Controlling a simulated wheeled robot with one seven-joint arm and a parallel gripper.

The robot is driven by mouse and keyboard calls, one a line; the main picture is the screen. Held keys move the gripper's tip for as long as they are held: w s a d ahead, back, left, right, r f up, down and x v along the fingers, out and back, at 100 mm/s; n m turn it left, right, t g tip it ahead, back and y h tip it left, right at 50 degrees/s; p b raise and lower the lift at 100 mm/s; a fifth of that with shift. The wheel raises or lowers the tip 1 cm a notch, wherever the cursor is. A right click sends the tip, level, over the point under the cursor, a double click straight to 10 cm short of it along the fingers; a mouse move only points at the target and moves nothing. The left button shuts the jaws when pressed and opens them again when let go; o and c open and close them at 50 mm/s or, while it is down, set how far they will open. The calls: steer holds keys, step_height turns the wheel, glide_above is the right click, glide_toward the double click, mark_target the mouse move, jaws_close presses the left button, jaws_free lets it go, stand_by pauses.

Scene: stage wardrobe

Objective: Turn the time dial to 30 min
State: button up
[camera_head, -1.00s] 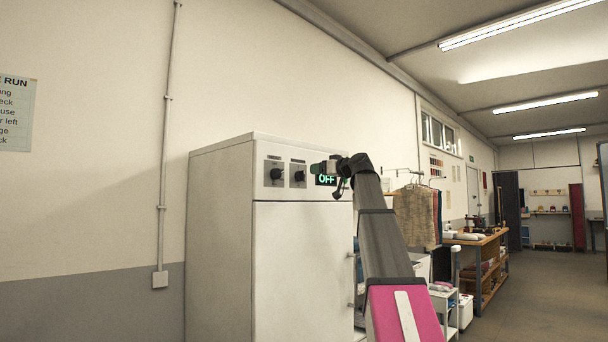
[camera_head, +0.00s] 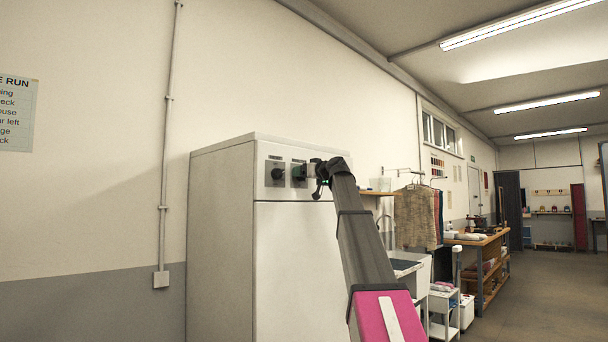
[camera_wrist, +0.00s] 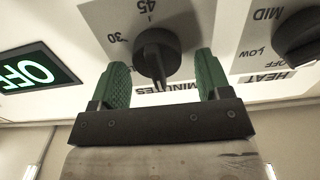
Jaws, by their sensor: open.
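The time dial (camera_wrist: 157,52) is a black knob on a grey plate marked MINUTES, upside down in the wrist view, with 30 and 45 printed near it. I cannot clearly tell which mark it points to. My gripper (camera_wrist: 163,68) is open, with one green finger on each side of the dial, and gaps show between them and the knob. In the head view the time dial (camera_head: 299,175) is the right one of two knobs on the white cabinet (camera_head: 220,230), partly hidden by my gripper (camera_head: 309,172).
The HEAT dial (camera_wrist: 300,42) sits close beside, marked OFF, LOW and MID. A display (camera_wrist: 38,72) reads OFF on the other side. Clothes (camera_head: 415,218) hang and a wooden bench (camera_head: 470,240) stands to the right in the head view.

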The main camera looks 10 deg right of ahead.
steer(key=c, duration=0.9)
steer(key=shift+m, duration=0.3)
steer(key=shift+w+d+f+m, duration=0.15)
steer(key=shift+f+m, duration=0.2)
steer(key=shift+m, duration=3.5)
steer(key=shift+w+d+f+m, duration=0.15)
steer(key=shift+f+m, duration=0.25)
steer(key=shift+m, duration=3.4)
steer(key=shift+w+d+f+m, duration=0.1)
steer(key=shift+d+f+m, duration=0.2)
steer(key=shift+m, duration=3.55)
steer(key=shift+a, duration=0.1)
steer(key=o, duration=0.9)
